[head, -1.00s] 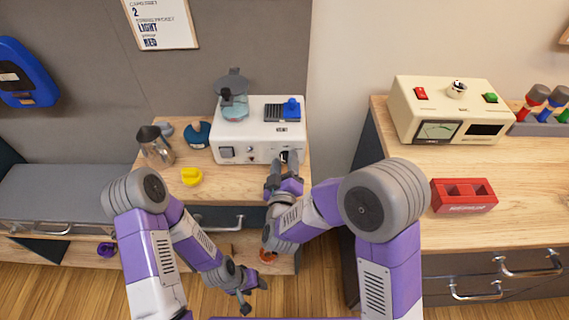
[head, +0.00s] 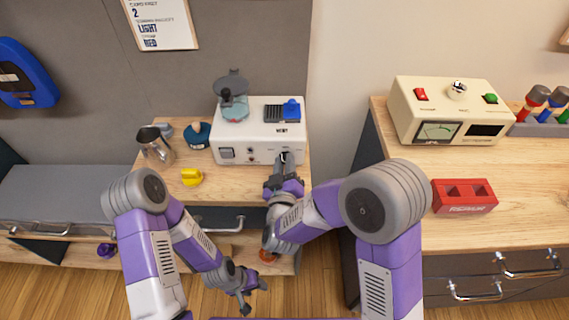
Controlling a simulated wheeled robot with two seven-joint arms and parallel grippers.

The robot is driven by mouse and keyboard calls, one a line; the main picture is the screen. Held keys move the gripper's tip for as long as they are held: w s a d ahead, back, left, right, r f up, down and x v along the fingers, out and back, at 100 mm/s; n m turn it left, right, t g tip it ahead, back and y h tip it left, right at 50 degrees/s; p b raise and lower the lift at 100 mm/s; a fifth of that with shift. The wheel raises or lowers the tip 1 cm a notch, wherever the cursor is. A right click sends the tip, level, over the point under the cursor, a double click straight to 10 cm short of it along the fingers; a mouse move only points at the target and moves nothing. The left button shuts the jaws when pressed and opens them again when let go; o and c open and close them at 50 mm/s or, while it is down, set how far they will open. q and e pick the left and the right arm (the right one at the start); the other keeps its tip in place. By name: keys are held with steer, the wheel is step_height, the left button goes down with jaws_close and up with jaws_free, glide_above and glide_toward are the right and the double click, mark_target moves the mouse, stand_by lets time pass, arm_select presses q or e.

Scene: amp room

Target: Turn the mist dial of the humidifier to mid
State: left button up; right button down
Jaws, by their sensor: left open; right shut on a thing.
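The humidifier (head: 262,145) is a white box on the wooden counter, with a clear round tank (head: 233,104) and a dark grille with a blue part (head: 291,108) on top. Its front has a grey square switch (head: 226,153) at the left and small knobs in the middle. My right gripper (head: 285,160) is at the right of the front panel, shut on the mist dial, which the fingers mostly hide. The dial's setting cannot be read. My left gripper (head: 255,292) is open and empty, low in front of the counter.
A metal pitcher (head: 157,147), a dark blue item (head: 196,135) and a yellow object (head: 191,177) stand left of the humidifier. A cream meter box (head: 452,108) and a red tray (head: 464,208) are on the right counter. A drawer handle (head: 222,228) lies below the counter edge.

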steer(key=m, duration=0.5)
steer(key=shift+d, duration=0.1)
steer(key=shift+d+m, duration=0.1)
steer(key=shift+m, duration=2.3)
steer(key=c, duration=0.9)
jaws_free()
steer(key=s+p, duration=0.1)
steer(key=s, duration=0.6)
steer(key=shift+s+r, duration=0.15)
steer(key=shift+s, duration=0.15)
